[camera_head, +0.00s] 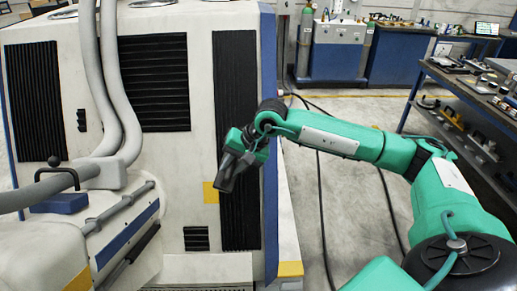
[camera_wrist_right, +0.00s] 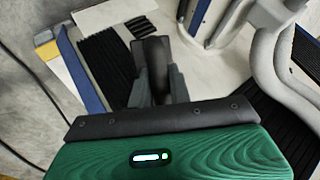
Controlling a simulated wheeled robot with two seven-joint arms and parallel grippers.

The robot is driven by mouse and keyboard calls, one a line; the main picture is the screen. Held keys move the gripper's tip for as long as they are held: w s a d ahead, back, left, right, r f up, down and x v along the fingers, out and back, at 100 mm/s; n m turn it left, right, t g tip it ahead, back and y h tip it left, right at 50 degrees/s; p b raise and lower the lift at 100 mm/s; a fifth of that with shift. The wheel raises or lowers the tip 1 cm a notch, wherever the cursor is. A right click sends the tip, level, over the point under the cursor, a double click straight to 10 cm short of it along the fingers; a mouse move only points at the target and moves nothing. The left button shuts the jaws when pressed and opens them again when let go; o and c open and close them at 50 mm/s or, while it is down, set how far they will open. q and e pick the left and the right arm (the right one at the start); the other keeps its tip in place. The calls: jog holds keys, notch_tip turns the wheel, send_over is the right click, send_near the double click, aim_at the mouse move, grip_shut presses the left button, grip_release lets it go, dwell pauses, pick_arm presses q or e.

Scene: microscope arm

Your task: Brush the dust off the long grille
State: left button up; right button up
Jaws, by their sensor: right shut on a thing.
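The long grille (camera_head: 238,75) is a tall, dark, ribbed panel on the right part of the pale machine's front. In the wrist view its ribs (camera_wrist_right: 104,62) show to the left of the gripper. My right gripper (camera_head: 229,172) is in front of the grille around its middle height, with its fingers pointing down and left. It is shut on a dark, blocky thing, likely the brush (camera_wrist_right: 150,55), which stands between the fingers. I cannot tell whether the brush touches the ribs. Dust on the grille cannot be made out. My left gripper is not in view.
Other dark grilles (camera_head: 153,82) and thick grey hoses (camera_head: 110,80) are on the machine to the left. A small grille (camera_head: 196,238) is low beside the long one. A workbench (camera_head: 470,85) with parts stands right. Cables cross the open floor (camera_head: 345,205).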

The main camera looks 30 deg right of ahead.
pick_arm(q)
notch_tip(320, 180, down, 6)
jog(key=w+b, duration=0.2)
jog(key=b, duration=0.4)
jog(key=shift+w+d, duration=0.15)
pick_arm(e)
jog(key=w+d+f+m+t+h, duration=0.1)
jog(key=w+d+m+t+h, duration=0.4)
jog(key=w+d, duration=0.6)
jog(key=shift+d+f+t, duration=0.35)
jog(key=shift+d+t, duration=0.55)
jog(key=shift+d, duration=1.1)
pick_arm(q)
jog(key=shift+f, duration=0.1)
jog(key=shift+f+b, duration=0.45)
jog(key=shift+b, duration=0.1)
pick_arm(e)
jog(key=shift+w+d+f, duration=0.45)
jog(key=shift+w, duration=0.2)
